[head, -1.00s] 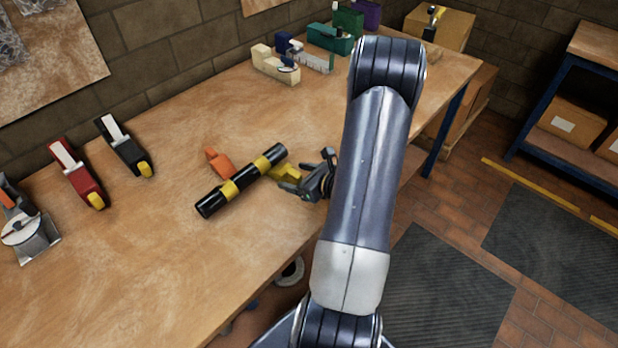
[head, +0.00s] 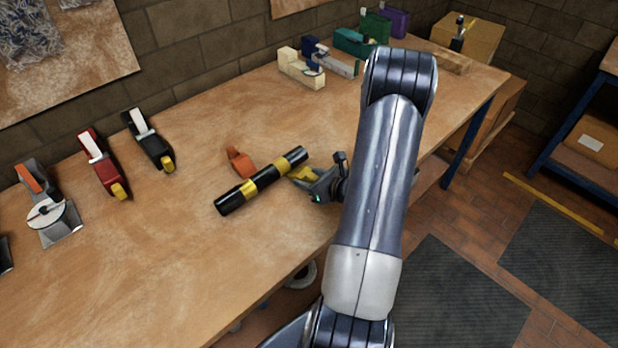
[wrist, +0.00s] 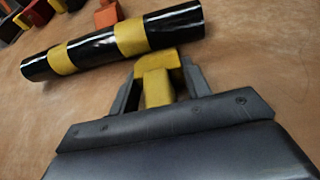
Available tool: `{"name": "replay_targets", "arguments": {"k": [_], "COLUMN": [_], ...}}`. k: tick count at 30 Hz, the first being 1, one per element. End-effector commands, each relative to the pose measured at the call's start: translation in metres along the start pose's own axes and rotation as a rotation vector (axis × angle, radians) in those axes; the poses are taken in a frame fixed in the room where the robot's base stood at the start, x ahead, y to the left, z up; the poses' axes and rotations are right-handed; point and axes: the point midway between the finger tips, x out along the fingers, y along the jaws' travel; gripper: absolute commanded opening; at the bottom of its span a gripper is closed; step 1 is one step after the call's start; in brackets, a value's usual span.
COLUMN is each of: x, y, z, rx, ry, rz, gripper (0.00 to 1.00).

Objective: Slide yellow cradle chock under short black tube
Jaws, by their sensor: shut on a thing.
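The short black tube (head: 232,203) with yellow bands lies slantwise on the wooden workbench. It also shows across the top of the wrist view (wrist: 98,47). The yellow cradle chock (head: 303,174) is beside the tube's right part, on the near side. In the wrist view the chock (wrist: 158,78) sits between my two fingers, its far end close against the tube near a yellow band. I cannot tell whether they touch or whether any of the chock is beneath the tube. My gripper (head: 314,180) is low over the bench and shut on the chock.
An orange block (head: 239,161) is just behind the tube. Black (head: 149,140) and red (head: 104,165) tape dispensers stand at the left, with more dispensers at the back right. The bench (head: 150,265) is clear in front of the tube.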

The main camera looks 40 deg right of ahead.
Motion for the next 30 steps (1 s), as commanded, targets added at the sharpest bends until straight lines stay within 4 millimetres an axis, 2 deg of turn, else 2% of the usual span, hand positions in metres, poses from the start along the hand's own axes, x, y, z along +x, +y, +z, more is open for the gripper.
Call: {"name": "replay_targets", "arguments": {"k": [1,6,11,12,18,21,30], "x": [-0.0001,-0.0001,0.0007,0.0006,0.0005,0.0005,-0.0032], "y": [0.0001,0.0001,0.0000,0.0000,0.0000,0.0000,-0.0007], "z": [0.0000,-0.0001,-0.0001,0.0004,0.0005,0.0004,0.0004], "rx": [0.000,0.000,-0.001,-0.001,0.000,0.000,0.000], "ry": [0.000,0.000,0.000,0.000,0.000,0.000,0.000], "rz": [0.000,0.000,0.000,0.000,0.000,0.000,-0.002], "gripper": [0.34,0.20,0.20,0.47,0.63,0.71,0.71]}}
